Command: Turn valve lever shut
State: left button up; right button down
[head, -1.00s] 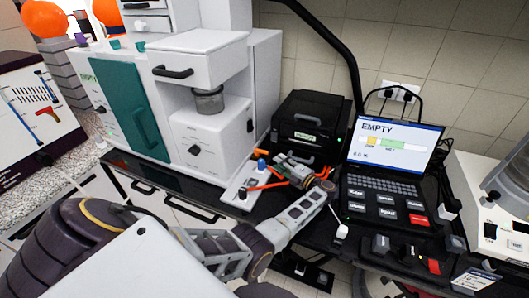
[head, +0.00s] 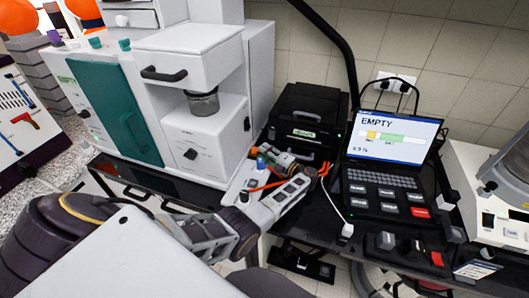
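A small white valve panel (head: 234,191) stands at the front edge of the dark bench, beside the white machine. It carries a blue knob (head: 261,164). A thin orange-red bar (head: 262,187), which looks like the valve lever, shows at the panel and is partly covered by my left gripper. My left gripper (head: 282,165) reaches in from the lower left and lies over the panel's right side, close to the blue knob and the orange-red bar. Its fingertips are small and overlap with orange parts, so contact and opening cannot be told. My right gripper is not in view.
A black printer-like box (head: 305,122) is close behind my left gripper. A laptop (head: 390,140) reading EMPTY stands to the right. A white cable (head: 336,210) hangs near it.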

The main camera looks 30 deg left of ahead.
pick_arm(q)
grip_shut()
jog(key=shift+s+d+f+m+t, duration=0.1)
jog(key=shift+s+f+m+t, duration=0.15)
jog(key=shift+t, duration=0.25)
jog(key=shift+d+m+t+h, duration=0.1)
jog(key=shift+m+t+h, duration=0.2)
jog(key=shift+t, duration=0.1)
jog(key=shift+s+m+t+b, duration=0.15)
jog(key=shift+m+t+b, duration=0.1)
jog(key=shift+t+b, duration=0.1)
grip_release()
jog(key=shift+r, duration=0.2)
jog(key=shift+a, duration=0.2)
jog(key=shift+w+d+n+g, duration=0.1)
jog(key=shift+w+n+g, duration=0.35)
jog(key=shift+g, duration=0.3)
